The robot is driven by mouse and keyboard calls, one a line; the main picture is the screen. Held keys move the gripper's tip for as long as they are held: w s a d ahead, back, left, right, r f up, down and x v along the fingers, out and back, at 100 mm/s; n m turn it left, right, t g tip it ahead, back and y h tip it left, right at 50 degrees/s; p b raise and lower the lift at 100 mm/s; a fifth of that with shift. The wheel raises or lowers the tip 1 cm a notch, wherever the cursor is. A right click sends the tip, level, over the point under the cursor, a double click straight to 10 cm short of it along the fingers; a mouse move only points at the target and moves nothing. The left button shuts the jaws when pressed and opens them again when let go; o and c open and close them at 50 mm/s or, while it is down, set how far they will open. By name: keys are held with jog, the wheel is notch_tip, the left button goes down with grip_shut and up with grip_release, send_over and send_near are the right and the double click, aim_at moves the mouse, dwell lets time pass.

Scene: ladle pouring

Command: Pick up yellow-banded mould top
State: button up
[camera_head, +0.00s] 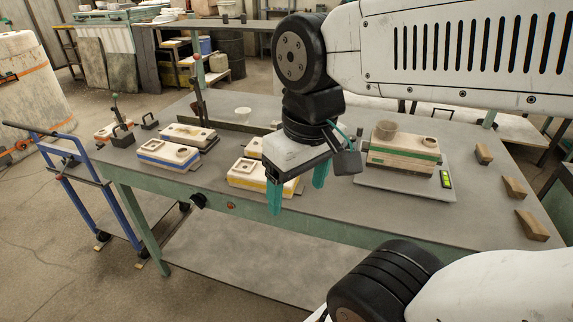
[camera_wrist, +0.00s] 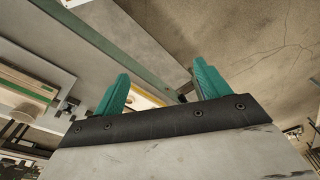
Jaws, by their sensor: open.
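The yellow-banded mould piece (camera_head: 255,172) is a pale block with a yellow band and openings in its upper face. It lies on the table near the front edge, partly hidden by my gripper. Another pale mould piece (camera_head: 253,147) lies just behind it, mostly hidden. My gripper (camera_head: 298,197) is open and empty, with teal fingers pointing down, in front of and to the right of the yellow-banded piece. In the wrist view my gripper (camera_wrist: 163,75) shows both fingers apart. A small yellow-edged part of the mould (camera_wrist: 148,96) shows between them.
A blue-banded mould piece (camera_head: 168,153) and another block (camera_head: 188,136) stand to the left. Wooden wedges (camera_head: 514,187) lie farther right.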

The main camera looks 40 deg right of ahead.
jog(key=o, duration=0.4)
jog(key=w+n, duration=0.1)
jog(key=w, duration=0.3)
jog(key=w+d+f+n+y, duration=0.1)
jog(key=w, duration=0.3)
jog(key=w+d+f+n+y, duration=0.1)
jog(key=w, duration=0.3)
jog(key=shift+w+d+f, duration=0.15)
jog(key=shift+w+f, duration=0.05)
jog(key=shift+f, duration=0.05)
jog(key=n+t, duration=0.2)
jog(key=n, duration=0.1)
send_over(264, 171)
jog(key=s+d, duration=0.2)
jog(key=f, duration=1.1)
jog(key=shift+a+f, duration=0.15)
jog(key=shift+a, duration=0.1)
jog(key=shift+x, duration=4)
